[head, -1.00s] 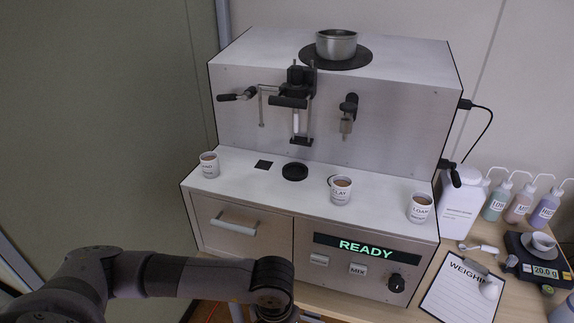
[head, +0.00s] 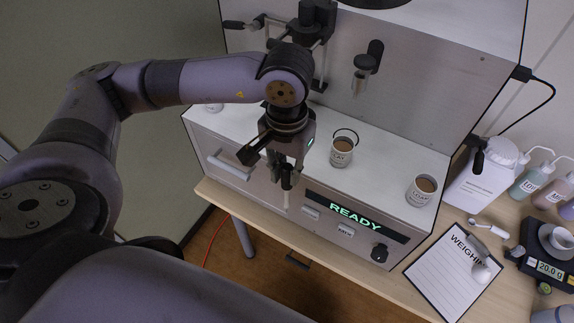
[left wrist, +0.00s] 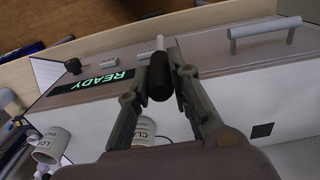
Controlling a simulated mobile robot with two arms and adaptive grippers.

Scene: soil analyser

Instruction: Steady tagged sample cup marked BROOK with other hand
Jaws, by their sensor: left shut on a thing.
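My left gripper (head: 287,165) hangs in front of the analyser's front edge, left of the CLAY cup (head: 341,152). It is shut on a short stick with a black grip (left wrist: 159,80) and a pale shaft (left wrist: 160,43); the shaft points down in the head view (head: 287,200). The CLAY cup stands upright on the ledge with a thin dark loop at its rim. The LOAM cup (head: 422,190) stands at the right. I cannot read BROOK on any cup. My right gripper is out of view.
The analyser ledge (head: 378,165) is clear between the two visible cups. A drawer handle (head: 228,168), the READY display (head: 355,216) and a knob (head: 380,252) are on the front. A clipboard (head: 452,280), scale (head: 550,268) and bottles stand at the right.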

